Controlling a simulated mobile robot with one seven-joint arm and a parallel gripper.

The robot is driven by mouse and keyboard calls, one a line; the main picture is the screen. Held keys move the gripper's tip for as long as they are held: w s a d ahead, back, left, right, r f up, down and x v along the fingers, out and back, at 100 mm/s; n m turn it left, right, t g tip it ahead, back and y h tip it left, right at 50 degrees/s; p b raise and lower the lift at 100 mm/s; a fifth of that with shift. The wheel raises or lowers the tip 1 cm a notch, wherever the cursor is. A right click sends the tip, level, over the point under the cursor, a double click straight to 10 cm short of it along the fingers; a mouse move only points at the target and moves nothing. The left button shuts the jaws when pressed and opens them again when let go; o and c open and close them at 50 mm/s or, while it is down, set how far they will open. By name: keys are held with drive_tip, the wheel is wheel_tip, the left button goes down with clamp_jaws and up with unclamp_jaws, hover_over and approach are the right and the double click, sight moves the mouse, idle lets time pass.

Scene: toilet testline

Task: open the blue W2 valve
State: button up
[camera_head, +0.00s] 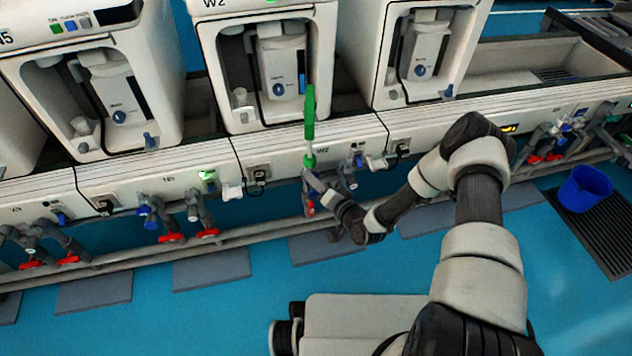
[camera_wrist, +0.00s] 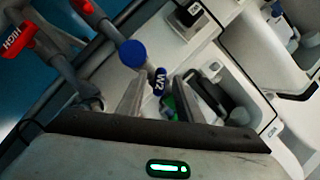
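The blue W2 valve handle (camera_wrist: 160,80) shows in the wrist view with white "W2" lettering, just at the fingertips. A round blue cap (camera_wrist: 132,53) sits on the grey pipe just left of it. My gripper (camera_wrist: 162,82) is open, with its two grey fingers on either side of the W2 handle; I cannot tell if they touch it. A green part shows low between the fingers. In the head view my gripper (camera_head: 312,180) is at the front panel (camera_head: 285,151) under the W2 unit (camera_head: 262,60). My gripper hides the valve there.
Grey pipes with red handles run along the panel front; one red handle (camera_wrist: 12,42) reads "HIGH". Neighbouring white units stand on both sides. A blue bucket (camera_head: 585,188) is at the right. The blue floor in front is mostly clear.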

clamp_jaws()
drive_tip(key=shift+r, duration=0.1)
drive_tip(key=n+p, duration=0.1)
drive_tip(key=n+h, duration=0.1)
drive_tip(key=n, duration=0.1)
drive_tip(key=shift+s+a+r+h+p, duration=0.1)
drive_tip(key=shift+a+h+p, duration=0.05)
drive_tip(key=shift+h+p, duration=0.2)
drive_tip(key=n+h+p, duration=0.1)
drive_tip(key=n+h, duration=0.1)
drive_tip(key=shift+a+n, duration=0.1)
drive_tip(key=shift+n, duration=0.3)
drive_tip(key=shift+n+h, duration=0.55)
drive_tip(key=shift+n, duration=0.15)
unclamp_jaws()
